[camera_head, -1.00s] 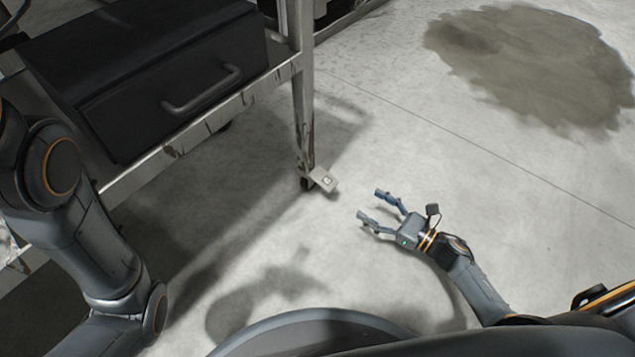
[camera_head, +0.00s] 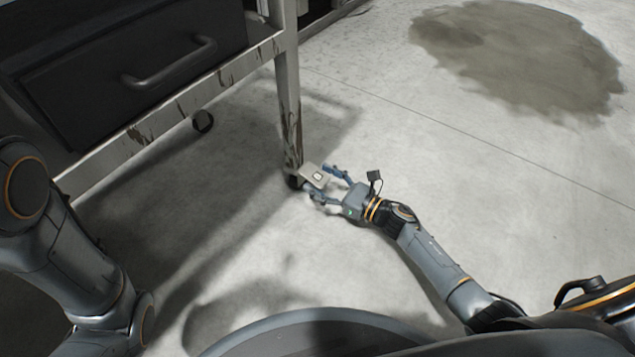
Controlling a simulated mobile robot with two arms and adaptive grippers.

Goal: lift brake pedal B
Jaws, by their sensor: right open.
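Brake pedal B (camera_head: 314,176) is a small light-grey plate with a dark-outlined label, at the foot of the cart's near right leg, just above the caster. My right gripper (camera_head: 320,183) is open, with its two blue-grey fingers reaching left at the pedal, one on the far side and one on the near side. I cannot tell whether the fingers touch it. My left arm comes in from the left, but its gripper is out of view.
A dark stain (camera_head: 515,55) lies at the upper right. The floor to the right is clear.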

